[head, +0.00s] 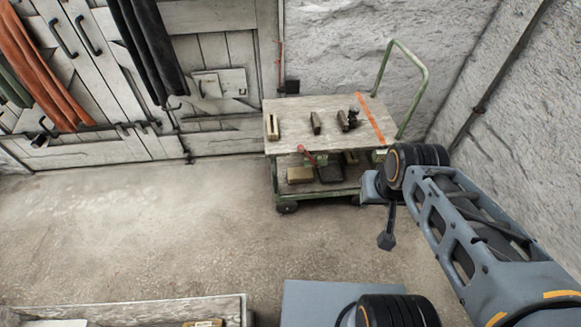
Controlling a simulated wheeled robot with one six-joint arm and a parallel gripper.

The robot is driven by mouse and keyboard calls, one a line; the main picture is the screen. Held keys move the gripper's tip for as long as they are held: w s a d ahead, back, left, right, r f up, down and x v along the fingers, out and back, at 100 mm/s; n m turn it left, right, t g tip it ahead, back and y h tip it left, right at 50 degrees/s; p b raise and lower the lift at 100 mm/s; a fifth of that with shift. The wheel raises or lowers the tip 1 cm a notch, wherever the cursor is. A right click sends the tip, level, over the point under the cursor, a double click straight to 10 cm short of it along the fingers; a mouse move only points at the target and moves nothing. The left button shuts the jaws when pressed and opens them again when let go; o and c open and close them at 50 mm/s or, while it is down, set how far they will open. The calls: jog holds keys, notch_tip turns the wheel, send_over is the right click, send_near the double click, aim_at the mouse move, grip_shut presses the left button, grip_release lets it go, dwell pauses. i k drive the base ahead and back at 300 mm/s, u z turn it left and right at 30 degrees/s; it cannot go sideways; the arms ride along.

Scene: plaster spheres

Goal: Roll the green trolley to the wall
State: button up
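The green trolley (273,187) stands close to the back wall, on the right half of the head view. It has a worn wooden top, a lower shelf, dark castors and a green tubular push handle (421,72) at its right end. Several small tools and blocks lie on it, and an orange stripe crosses the top. The end of my arm is in front of the trolley's right front corner and hides part of it. My gripper (387,240) shows only as a small dark part there; its fingers cannot be made out, nor whether it touches the trolley.
Rough white walls (334,45) meet in a corner right of the trolley, with a dark pipe (490,90) on the right wall. Orange and dark cloths hang on the wooden doors (215,60) at left. A wooden crate (150,312) is at the bottom left. The concrete floor between is clear.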

aim_at(328, 139)
jog(key=u, duration=0.1)
jog(key=i, duration=0.75)
jog(key=u, duration=0.85)
jog(key=i, duration=0.4)
jog(key=u, duration=0.35)
